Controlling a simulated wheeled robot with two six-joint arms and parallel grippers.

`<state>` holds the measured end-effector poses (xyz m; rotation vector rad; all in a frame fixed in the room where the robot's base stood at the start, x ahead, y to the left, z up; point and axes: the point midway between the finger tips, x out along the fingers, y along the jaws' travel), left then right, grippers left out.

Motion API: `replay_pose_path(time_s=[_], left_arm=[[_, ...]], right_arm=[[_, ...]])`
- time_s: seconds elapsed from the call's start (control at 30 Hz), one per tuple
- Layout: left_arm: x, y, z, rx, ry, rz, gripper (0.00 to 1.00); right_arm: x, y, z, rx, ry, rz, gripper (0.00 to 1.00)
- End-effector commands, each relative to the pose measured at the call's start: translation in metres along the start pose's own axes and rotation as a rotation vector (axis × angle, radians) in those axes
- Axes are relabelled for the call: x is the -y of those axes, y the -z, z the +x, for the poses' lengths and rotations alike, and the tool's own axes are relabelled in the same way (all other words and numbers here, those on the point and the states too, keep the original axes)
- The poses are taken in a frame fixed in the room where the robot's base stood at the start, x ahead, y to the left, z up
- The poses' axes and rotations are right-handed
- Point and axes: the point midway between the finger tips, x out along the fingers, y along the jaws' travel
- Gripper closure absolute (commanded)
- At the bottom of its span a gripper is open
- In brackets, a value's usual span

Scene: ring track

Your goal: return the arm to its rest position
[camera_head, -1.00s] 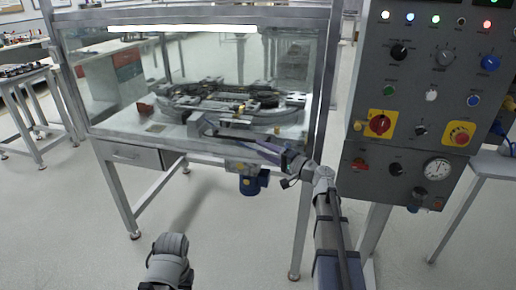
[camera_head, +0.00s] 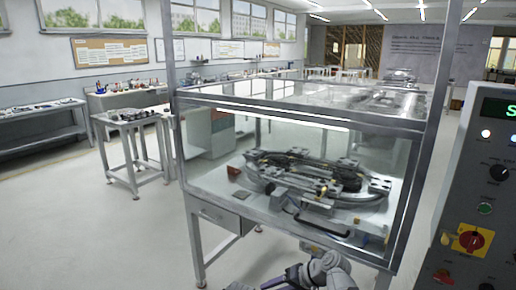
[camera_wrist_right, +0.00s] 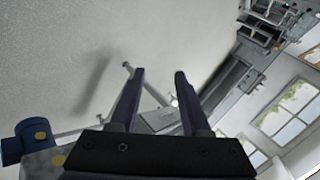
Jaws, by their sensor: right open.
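My right arm (camera_head: 325,272) shows at the bottom edge of the head view, in front of the glass-walled bench. Its gripper end is mostly cut off there. In the right wrist view my right gripper (camera_wrist_right: 157,75) has its two dark fingers apart with nothing between them. Grey floor and a thin bench leg lie beyond the fingers. My left arm and gripper are not in either view.
The ring track (camera_head: 310,178) sits inside the glass enclosure (camera_head: 215,150). A control panel (camera_head: 480,205) stands close at the right. A blue motor (camera_wrist_right: 35,142) is near the right gripper's side. A small side table (camera_head: 135,118) and open floor (camera_head: 100,220) lie left.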

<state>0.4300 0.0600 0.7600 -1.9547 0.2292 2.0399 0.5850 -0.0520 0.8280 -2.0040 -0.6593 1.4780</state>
Motion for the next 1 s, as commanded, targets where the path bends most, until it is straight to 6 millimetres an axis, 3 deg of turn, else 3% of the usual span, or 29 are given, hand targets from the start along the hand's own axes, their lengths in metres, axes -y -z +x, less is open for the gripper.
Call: replay_pose_path(time_s=[0.03, 0.2, 0.3, 0.53, 1.0], left_arm=[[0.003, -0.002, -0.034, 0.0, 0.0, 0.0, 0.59], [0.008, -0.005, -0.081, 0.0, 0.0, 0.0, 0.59], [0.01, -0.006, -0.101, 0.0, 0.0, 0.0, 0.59], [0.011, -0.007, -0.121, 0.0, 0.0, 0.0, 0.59], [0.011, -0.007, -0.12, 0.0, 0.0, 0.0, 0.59]], right_arm=[[0.025, -0.028, -0.009, 0.087, -0.09, -0.054, 0.53], [0.038, -0.094, -0.029, 0.305, -0.412, -0.204, 0.53], [0.041, -0.116, -0.05, 0.38, -0.573, -0.272, 0.53], [0.042, -0.134, -0.082, 0.445, -0.788, -0.354, 0.53], [0.04, -0.135, -0.085, 0.451, -0.818, -0.362, 0.53]])
